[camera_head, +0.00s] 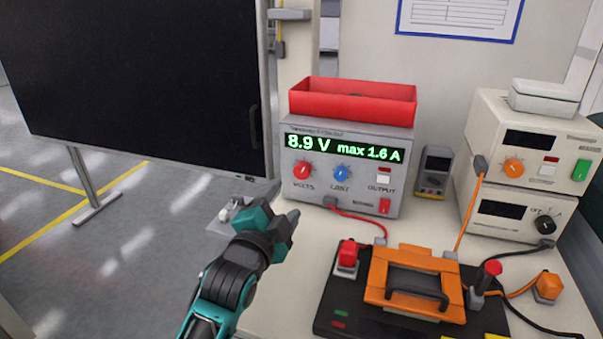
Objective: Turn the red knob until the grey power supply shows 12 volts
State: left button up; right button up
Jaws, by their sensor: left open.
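The grey power supply (349,200) stands on the bench in the middle of the view. Its green display (343,147) reads 8.9 V and max 1.6 A. The red knob (302,170), labelled VOLTS, is at the left of its front face and is fully visible. My left gripper (282,217) is open, below and slightly left of the red knob, apart from it. Its fingers are partly hidden by its own teal body, and I see nothing held. My right gripper is not in view.
A blue knob (341,173) and output switch (383,179) sit right of the red knob. A red tray (352,103) rests on top. A red cable (365,219) runs to an orange fixture (414,264) in front. Beige instruments (523,150) stand at right.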

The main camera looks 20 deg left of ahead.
aim_at(301, 173)
pick_arm(q)
jog(key=w, duration=0.9)
jog(key=shift+w+d+b, duration=0.15)
jog(key=shift+w+b, duration=0.05)
jog(key=shift+b, duration=0.15)
jog(key=shift+w, duration=0.75)
jog(key=c, duration=1.1)
jog(key=shift+o, duration=0.2)
